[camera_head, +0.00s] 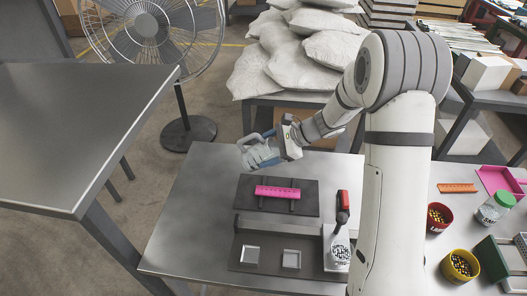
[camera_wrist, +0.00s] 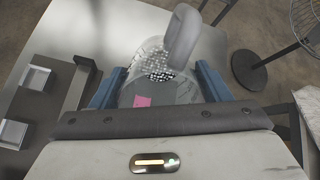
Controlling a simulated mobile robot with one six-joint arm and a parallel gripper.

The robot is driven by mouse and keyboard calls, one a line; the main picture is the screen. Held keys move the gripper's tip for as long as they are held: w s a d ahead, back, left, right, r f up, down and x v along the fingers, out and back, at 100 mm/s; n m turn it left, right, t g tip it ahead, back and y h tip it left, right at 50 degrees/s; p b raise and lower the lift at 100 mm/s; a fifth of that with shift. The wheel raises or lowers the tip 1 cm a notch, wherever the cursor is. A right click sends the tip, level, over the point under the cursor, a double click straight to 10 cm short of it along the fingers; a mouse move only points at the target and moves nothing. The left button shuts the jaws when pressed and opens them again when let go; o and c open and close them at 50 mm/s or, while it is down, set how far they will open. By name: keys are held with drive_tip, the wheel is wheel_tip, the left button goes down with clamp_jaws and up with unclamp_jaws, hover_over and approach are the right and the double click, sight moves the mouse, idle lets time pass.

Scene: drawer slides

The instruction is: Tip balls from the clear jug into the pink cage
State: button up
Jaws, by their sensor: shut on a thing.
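The clear jug (camera_head: 262,154) is held above the back part of the metal table, behind the pink cage. My gripper (camera_head: 272,151) is shut on it. In the wrist view the jug (camera_wrist: 182,92) sits between my two blue fingers (camera_wrist: 158,88). Small dark and light balls (camera_wrist: 157,66) show in it and its grey handle (camera_wrist: 182,38) faces up. Its exact tilt is hard to tell. The pink cage (camera_head: 277,192) is a long bar lying on a dark slab (camera_head: 248,206), apart from the jug. A pink patch shows through the jug in the wrist view; its source is unclear.
A dark tray (camera_head: 270,243) at the front holds two small square dishes (camera_head: 250,255). Beside it stand a ball-filled container (camera_head: 340,252) and a red-handled tool (camera_head: 342,203). Red (camera_head: 438,216) and yellow (camera_head: 460,265) cups stand at right. A fan (camera_head: 150,35) stands behind.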

drive_tip(key=f+y+b, duration=0.1)
drive_tip(key=b, duration=0.1)
drive_tip(key=f+y+b, duration=0.1)
drive_tip(key=y+b, duration=0.1)
drive_tip(key=shift+d+f+b, duration=0.1)
drive_tip(key=shift+d+b, duration=0.2)
drive_tip(key=shift+d, duration=0.05)
drive_tip(key=f+y+b, duration=0.1)
drive_tip(key=b, duration=0.2)
drive_tip(key=d+f+y+b, duration=0.1)
drive_tip(key=y+b, duration=0.1)
drive_tip(key=b, duration=0.2)
drive_tip(key=shift+f, duration=0.2)
drive_tip(key=y+b, duration=0.2)
drive_tip(key=d+y+b, duration=0.1)
drive_tip(key=y+b, duration=0.1)
drive_tip(key=shift+d+f+b, duration=0.15)
drive_tip(key=shift+d+b, duration=0.05)
drive_tip(key=shift+b, duration=0.15)
drive_tip(key=shift+d+y+b, duration=0.45)
drive_tip(key=shift+y+b, duration=0.5)
drive_tip(key=shift+y, duration=0.25)
drive_tip(key=shift+b, duration=1.25)
drive_tip(key=y+b, duration=0.1)
drive_tip(key=b, duration=0.4)
drive_tip(key=shift+s+d+r+b, duration=0.1)
drive_tip(key=shift+d+r+b, duration=0.1)
drive_tip(key=shift+b, duration=0.15)
